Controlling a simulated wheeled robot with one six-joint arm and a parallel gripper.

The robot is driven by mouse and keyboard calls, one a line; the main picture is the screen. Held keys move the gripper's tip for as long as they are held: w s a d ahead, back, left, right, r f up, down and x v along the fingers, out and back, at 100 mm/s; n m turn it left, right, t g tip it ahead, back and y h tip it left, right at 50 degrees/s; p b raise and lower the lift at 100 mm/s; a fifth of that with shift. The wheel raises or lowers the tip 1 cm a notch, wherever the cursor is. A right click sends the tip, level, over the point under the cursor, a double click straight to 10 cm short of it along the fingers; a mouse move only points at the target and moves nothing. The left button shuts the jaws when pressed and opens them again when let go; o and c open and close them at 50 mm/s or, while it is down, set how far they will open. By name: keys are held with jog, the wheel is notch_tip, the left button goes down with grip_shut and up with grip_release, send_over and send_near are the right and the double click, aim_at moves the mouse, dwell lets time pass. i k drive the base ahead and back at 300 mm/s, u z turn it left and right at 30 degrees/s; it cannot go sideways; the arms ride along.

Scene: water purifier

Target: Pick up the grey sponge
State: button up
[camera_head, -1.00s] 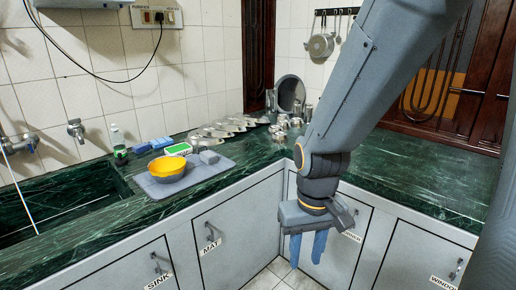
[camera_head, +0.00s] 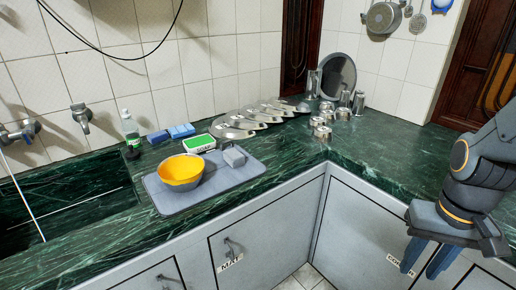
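The grey sponge (camera_head: 234,157) is a small block lying on the grey mat (camera_head: 219,185), to the right of the yellow bowl (camera_head: 180,172). My gripper (camera_head: 428,260) is at the lower right, in front of the cabinets and well apart from the sponge. Its two blue fingers point down with a gap between them, and nothing is held. The sponge is in plain view.
A green-and-white box (camera_head: 199,143) and blue blocks (camera_head: 171,133) lie behind the mat. A bottle (camera_head: 130,130) stands by the sink (camera_head: 70,200). Metal utensils (camera_head: 250,120) and steel cups (camera_head: 322,127) occupy the corner. The right counter (camera_head: 385,160) is largely clear.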

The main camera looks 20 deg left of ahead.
aim_at(234, 158)
jog(key=u, duration=0.05)
jog(key=i, duration=0.7)
jog(key=u, duration=0.95)
jog(key=i, duration=0.7)
jog(key=u, duration=0.85)
